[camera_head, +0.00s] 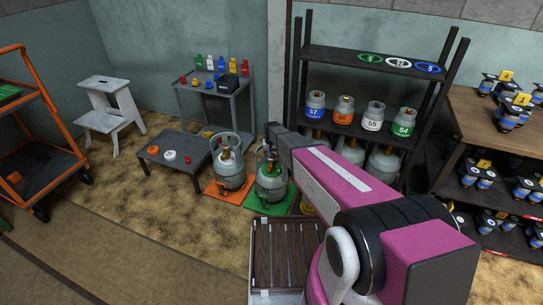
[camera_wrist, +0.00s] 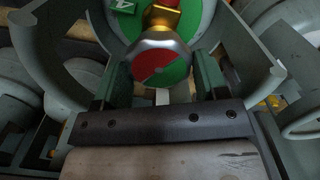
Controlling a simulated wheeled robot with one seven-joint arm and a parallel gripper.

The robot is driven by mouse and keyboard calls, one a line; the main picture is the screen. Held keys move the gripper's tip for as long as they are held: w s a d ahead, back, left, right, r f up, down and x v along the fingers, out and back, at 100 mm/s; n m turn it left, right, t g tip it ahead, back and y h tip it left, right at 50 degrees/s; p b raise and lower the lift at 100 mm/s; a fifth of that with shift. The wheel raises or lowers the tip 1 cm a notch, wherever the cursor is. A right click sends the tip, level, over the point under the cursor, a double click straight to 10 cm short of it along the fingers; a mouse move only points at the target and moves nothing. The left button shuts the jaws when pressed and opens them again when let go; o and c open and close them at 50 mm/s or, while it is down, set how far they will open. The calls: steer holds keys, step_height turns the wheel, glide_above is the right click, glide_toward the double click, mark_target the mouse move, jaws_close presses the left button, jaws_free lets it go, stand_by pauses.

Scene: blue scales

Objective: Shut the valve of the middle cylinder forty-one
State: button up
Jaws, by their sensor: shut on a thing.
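The middle cylinder (camera_head: 270,182), grey with a green band, stands upright on a green mat (camera_head: 257,203), between a cylinder on an orange mat and one mostly hidden behind my arm. My gripper (camera_wrist: 163,72) is at its top; its two green-grey fingers are shut on the valve knob (camera_wrist: 164,68). The knob has a silver rim and a red and green face. A brass fitting (camera_wrist: 162,18) sits just above it in the wrist view. A green label with part of a number, a 4, shows beside it. In the head view the fingers are hidden by my arm.
The cylinder on the orange mat (camera_head: 228,168) stands close on the left. A low table (camera_head: 180,150) with discs is further left. A rack (camera_head: 380,95) of numbered cylinders stands behind right. The collar (camera_wrist: 262,80) surrounds the valve closely. Floor at front left is clear.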

mark_target(273, 156)
steer(key=m, duration=0.5)
steer(key=shift+d+m, duration=0.1)
steer(key=shift+m, duration=0.2)
steer(key=m, duration=0.4)
steer(key=shift+s+d+m, duration=0.1)
steer(key=shift+m, duration=0.3)
steer(key=o, duration=0.9)
steer(key=shift+r, duration=0.1)
step_height(273, 156, up, 11)
steer(key=shift+f, duration=0.2)
